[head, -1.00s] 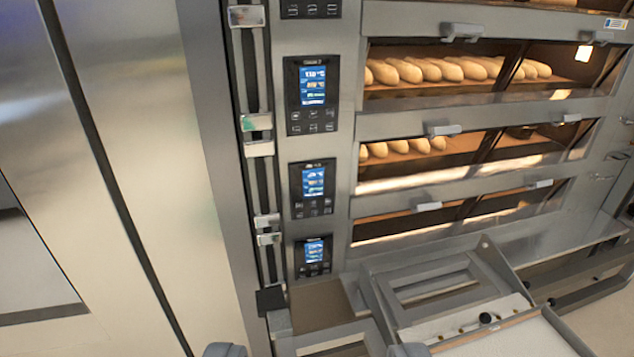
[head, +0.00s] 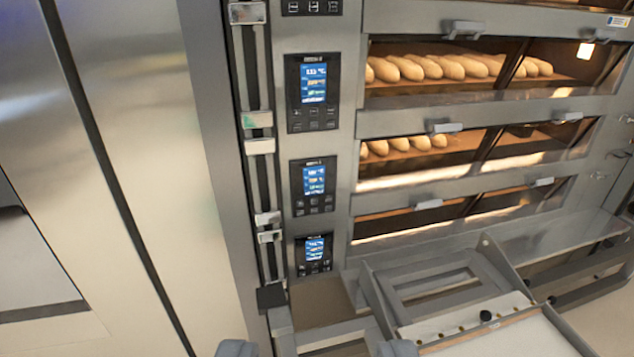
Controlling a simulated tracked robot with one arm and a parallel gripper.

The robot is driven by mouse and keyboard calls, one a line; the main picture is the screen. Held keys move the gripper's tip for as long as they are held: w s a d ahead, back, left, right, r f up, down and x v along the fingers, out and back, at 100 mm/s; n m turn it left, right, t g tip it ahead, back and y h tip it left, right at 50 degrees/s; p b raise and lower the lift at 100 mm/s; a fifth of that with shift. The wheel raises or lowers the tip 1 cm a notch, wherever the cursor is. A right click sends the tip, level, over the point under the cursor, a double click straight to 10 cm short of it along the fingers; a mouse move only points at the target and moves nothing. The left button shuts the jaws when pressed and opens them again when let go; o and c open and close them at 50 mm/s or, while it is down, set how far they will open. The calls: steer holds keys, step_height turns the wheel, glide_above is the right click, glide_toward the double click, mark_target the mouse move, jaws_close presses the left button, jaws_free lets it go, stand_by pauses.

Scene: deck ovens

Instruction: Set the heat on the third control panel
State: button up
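A column of black control panels with blue screens and small buttons runs down the left side of the deck ovens. The top panel (head: 312,7) is cut off by the frame's upper edge. Below it are an upper panel (head: 313,92), a middle panel (head: 313,186) and a lowest panel (head: 314,254). I cannot tell how the panels are numbered, and the screen figures are too small to read. My gripper (head: 317,349) shows at the bottom edge as two grey fingertips set wide apart, with nothing held between them. It appears in front of and below the lowest panel, apart from it.
Lit oven decks with glass doors (head: 450,65) and grey handles hold several loaves. A metal loader frame with a pale belt (head: 500,340) juts out at the lower right. A slotted rail (head: 262,190) stands left of the panels. A smooth steel wall (head: 130,150) fills the left.

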jaws_close()
stand_by(1.4)
